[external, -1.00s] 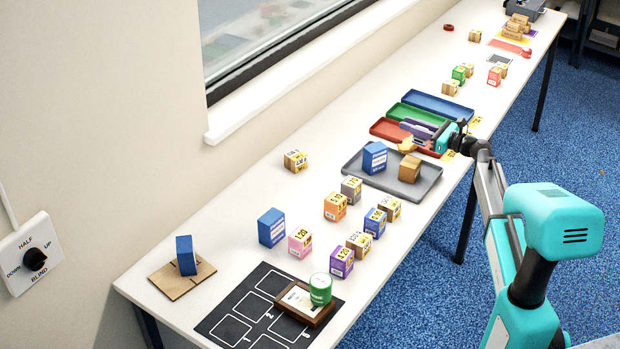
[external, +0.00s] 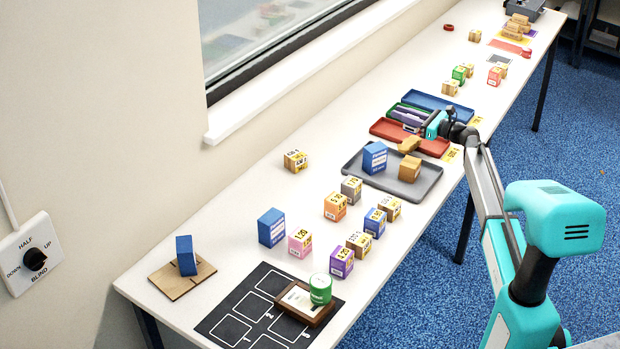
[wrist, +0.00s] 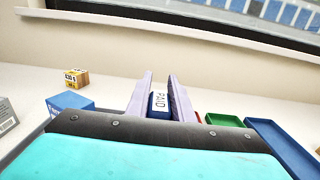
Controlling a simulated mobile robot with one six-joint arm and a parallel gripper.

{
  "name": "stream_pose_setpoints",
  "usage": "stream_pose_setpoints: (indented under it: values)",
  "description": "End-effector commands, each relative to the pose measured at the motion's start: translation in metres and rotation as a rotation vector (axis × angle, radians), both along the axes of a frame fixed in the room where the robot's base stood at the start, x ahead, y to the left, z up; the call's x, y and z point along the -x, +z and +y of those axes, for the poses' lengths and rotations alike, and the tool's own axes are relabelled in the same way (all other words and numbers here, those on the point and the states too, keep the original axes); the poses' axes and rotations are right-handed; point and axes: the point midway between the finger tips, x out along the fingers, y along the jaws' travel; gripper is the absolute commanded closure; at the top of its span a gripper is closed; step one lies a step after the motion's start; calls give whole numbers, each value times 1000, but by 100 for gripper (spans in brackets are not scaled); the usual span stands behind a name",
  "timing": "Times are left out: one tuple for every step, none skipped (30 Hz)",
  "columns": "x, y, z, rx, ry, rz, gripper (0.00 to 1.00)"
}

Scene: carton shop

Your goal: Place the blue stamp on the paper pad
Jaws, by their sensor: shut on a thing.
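My gripper (external: 405,116) is over the coloured trays, its lavender fingers pointing left towards the window wall. The stamp is upright between the fingers. In the external view I cannot make the stamp out.
Below my gripper are red (external: 385,129), green (external: 398,109) and blue (external: 440,101) trays. A grey tray (external: 424,187) holds a blue box (external: 375,158) and tan blocks. Several small labelled boxes stand nearer, before a black marked mat (external: 232,318).

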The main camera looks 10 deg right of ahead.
Motion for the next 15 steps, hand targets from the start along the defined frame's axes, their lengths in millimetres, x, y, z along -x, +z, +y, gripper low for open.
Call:
stream_pose_setpoints:
  values:
    - [0,0,0,0,0,0,100]
    - [0,0,0,0,0,0,100]
    - [0,0,0,0,0,0,100]
    - [0,0,0,0,0,0,100]
    - [0,0,0,0,0,0,100]
    - [0,0,0,0,0,0,100]
    - [0,-1,0,0,0,0,100]
    - [0,-3,0,-1,0,1,100]
    - [0,-5,0,-1,0,1,100]
    - [0,-8,0,-1,0,1,100]
    - [0,-11,0,0,0,1,100]
    - [0,-16,0,0,0,1,100]
    - [0,-19,0,-1,0,2,100]
    - [0,-22,0,-1,0,2,100]
    - [0,-26,0,-1,0,2,100]
